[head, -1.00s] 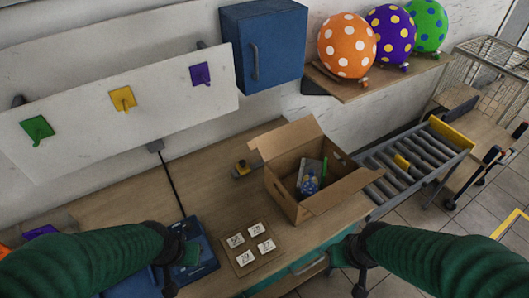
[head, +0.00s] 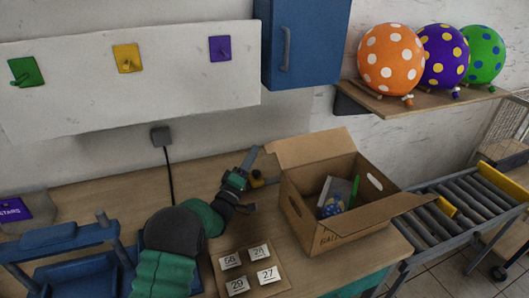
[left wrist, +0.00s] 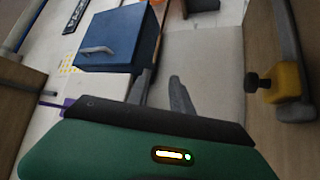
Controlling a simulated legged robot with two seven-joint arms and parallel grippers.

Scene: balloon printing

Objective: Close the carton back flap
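The open cardboard carton (head: 312,228) stands on the right part of the table. Its back flap (head: 308,148) is raised and leans outward. Another flap (head: 372,213) is folded out at the front right. Inside are a packet with a blue picture (head: 333,198) and a green item (head: 354,190). My left gripper (head: 248,182) is just left of the carton, apart from it, with its fingers spread and nothing between them. The left wrist view shows the two fingers (left wrist: 163,92) apart. My right gripper is out of view.
A number board (head: 248,272) lies in front. A blue cabinet (head: 308,40) and balloon shelf (head: 425,100) are above. A roller conveyor (head: 445,217) is right.

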